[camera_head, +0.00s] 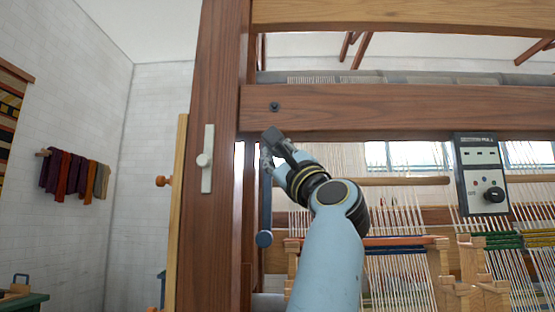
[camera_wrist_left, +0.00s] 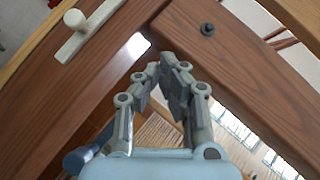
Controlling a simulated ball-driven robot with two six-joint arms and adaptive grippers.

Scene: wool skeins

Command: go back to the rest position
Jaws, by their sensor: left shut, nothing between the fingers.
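My left gripper (camera_head: 272,145) is raised in front of the wooden loom, its tips near the joint of the upright post (camera_head: 215,90) and the cross beam (camera_head: 400,110). The left wrist view shows the same gripper (camera_wrist_left: 172,72) with its fingers together and nothing between them. It overlaps the corner of post and beam there; I cannot tell whether it touches the wood. My left arm rises from the bottom of the head view. My right gripper is not in view.
A pale cleat (camera_head: 208,160) sits on the post. A blue-ended lever (camera_head: 264,238) hangs beside the post, below the gripper. A control box (camera_head: 481,175) is on the beam at right. Warp threads (camera_head: 400,215) stretch behind my arm. Wool skeins (camera_head: 75,172) hang on the left wall.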

